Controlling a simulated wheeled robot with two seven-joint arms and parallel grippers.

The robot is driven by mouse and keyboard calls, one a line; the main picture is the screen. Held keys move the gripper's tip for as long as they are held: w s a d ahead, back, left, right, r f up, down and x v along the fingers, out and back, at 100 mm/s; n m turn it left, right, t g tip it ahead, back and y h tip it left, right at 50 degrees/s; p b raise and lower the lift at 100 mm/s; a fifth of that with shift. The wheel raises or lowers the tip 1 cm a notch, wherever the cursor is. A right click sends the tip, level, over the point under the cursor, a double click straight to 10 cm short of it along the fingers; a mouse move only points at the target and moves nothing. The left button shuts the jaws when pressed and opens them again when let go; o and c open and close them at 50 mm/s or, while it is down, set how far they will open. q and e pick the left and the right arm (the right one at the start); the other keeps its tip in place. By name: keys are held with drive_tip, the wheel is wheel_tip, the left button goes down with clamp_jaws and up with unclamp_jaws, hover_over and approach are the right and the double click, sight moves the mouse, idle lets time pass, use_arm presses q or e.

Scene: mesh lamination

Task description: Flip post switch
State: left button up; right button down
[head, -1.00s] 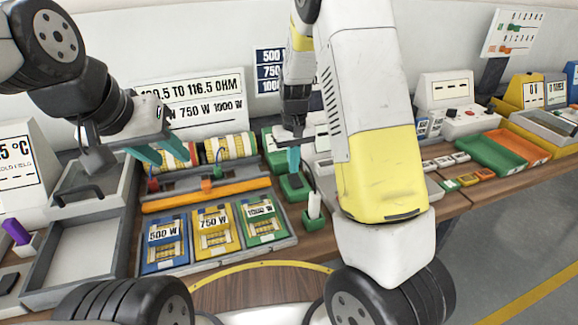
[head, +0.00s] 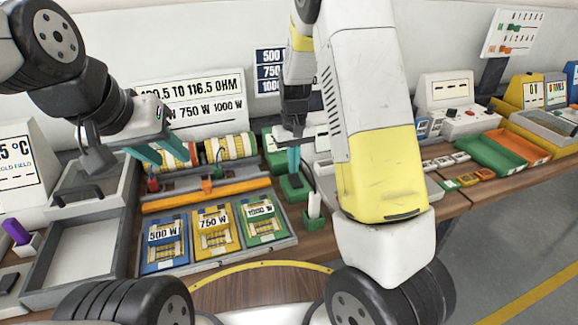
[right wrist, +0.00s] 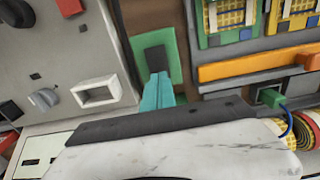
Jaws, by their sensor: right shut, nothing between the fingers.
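A green base with a dark block on it, which looks like the post switch (head: 296,187), stands on the bench right of the coil rack. It also shows in the right wrist view as a green plate with a dark rectangle (right wrist: 156,60). My right gripper (head: 293,160) points down at it, shut and empty. In the right wrist view its teal fingertips (right wrist: 157,88) are at the dark block's near edge; I cannot tell whether they touch. My left gripper (head: 161,153) is open and empty above the left end of the coil rack, its fingers apart.
A tray (head: 288,242) holds blue, yellow and green wattage holders. An orange bar (head: 205,195) lies behind it. A green holder with a white stick (head: 314,212) stands close right of the switch. A grey box with a knob (right wrist: 62,65) is beside the switch in the wrist view.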

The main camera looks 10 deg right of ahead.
sight(293, 176)
drive_tip(key=shift+f, duration=0.95)
idle(0.3)
drive_tip(key=shift+r, duration=3.55)
drive_tip(key=s+d+r+m+t+y, duration=0.1)
drive_tip(key=s+d+r+t+y, duration=0.15)
drive_tip(key=s+r, duration=0.85)
drive_tip(key=s+r+t, duration=0.3)
drive_tip(key=s+r, duration=0.3)
drive_tip(key=s, duration=0.7)
drive_tip(key=shift+r+m+t, duration=0.2)
drive_tip(key=shift+m+t, duration=0.1)
drive_tip(key=shift+t, duration=0.05)
